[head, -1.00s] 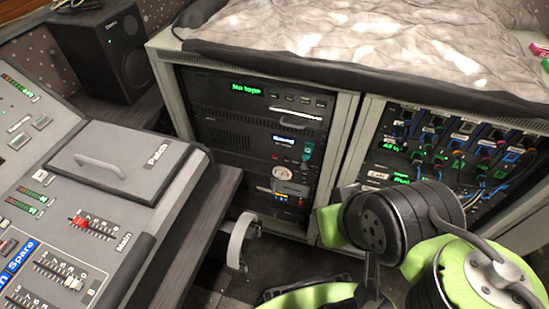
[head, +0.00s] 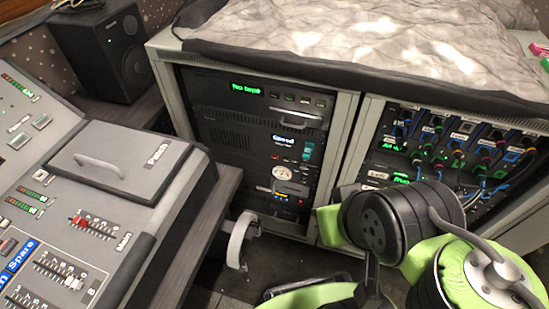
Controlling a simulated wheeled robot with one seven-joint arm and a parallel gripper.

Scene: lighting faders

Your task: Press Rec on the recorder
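The recorder (head: 250,103) is a dark rack unit at the top of the left bay of the grey cabinet. Its green display (head: 246,88) seems to read "No tape". A row of small buttons (head: 305,100) runs to the right of the display; their labels are too small to read, so I cannot tell which is Rec. Nothing of mine touches the recorder. My black and green arm links fill the lower right of the head view. My gripper is not in view.
A mixing desk (head: 105,180) with faders stands at the left, beside a black speaker (head: 125,60). A pale curved piece (head: 238,240) stands out by the desk's edge. The patch bay (head: 460,140) with cables fills the right bay. A crumpled grey cover (head: 370,45) lies on top.

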